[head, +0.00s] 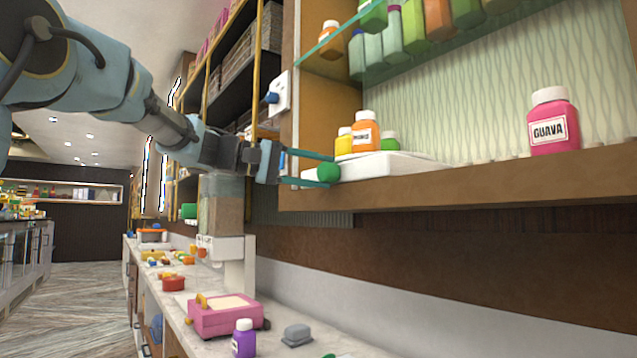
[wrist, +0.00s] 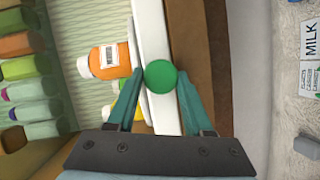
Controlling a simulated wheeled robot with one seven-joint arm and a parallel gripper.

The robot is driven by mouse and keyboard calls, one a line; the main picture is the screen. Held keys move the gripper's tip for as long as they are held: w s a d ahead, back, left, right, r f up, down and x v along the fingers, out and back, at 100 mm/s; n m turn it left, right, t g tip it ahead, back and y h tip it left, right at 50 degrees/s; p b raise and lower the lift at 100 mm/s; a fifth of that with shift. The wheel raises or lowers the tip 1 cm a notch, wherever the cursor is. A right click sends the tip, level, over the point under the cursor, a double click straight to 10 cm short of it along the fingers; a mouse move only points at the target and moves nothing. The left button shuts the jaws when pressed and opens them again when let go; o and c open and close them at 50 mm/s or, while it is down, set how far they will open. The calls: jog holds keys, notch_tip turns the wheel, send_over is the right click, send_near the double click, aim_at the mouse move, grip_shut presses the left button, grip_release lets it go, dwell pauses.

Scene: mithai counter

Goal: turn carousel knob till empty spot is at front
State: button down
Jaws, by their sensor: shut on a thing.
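The carousel (head: 395,166) is a low white unit on the wooden shelf. Its round green knob (head: 328,172) sticks out at the front left and also shows in the wrist view (wrist: 161,76). My gripper (head: 332,166) has its teal fingers on either side of the knob and is shut on it. Orange (head: 365,133), yellow (head: 344,141) and green (head: 389,141) bottles stand at the carousel. In the wrist view the orange bottle (wrist: 108,60) lies left of the knob. I cannot tell where the empty spot is.
A pink GUAVA bottle (head: 553,122) stands on the shelf to the right. A glass shelf (head: 362,25) with several bottles is above. Below, the counter (head: 185,310) holds a pink box (head: 222,318) and a purple bottle (head: 243,340). The wooden shelf edge (head: 480,188) runs beside the gripper.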

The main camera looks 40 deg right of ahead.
jog(key=shift+w+f+n+g+h+b, duration=0.15)
jog(key=shift+n+h+b, duration=0.2)
jog(key=shift+n+b, duration=0.5)
jog(key=shift+s+f+n+g+h+b, duration=0.15)
jog(key=shift+n+h+b, duration=0.3)
jog(key=shift+n, duration=0.7)
jog(key=shift+w+r, duration=0.1)
jog(key=shift+c, duration=1.5)
grip_release()
jog(key=shift+a, duration=0.1)
jog(key=b+v, duration=0.2)
jog(key=v, duration=0.8)
jog(key=shift+w+a+b, duration=0.2)
jog(key=shift+a+b, duration=0.05)
jog(key=shift+b, duration=0.1)
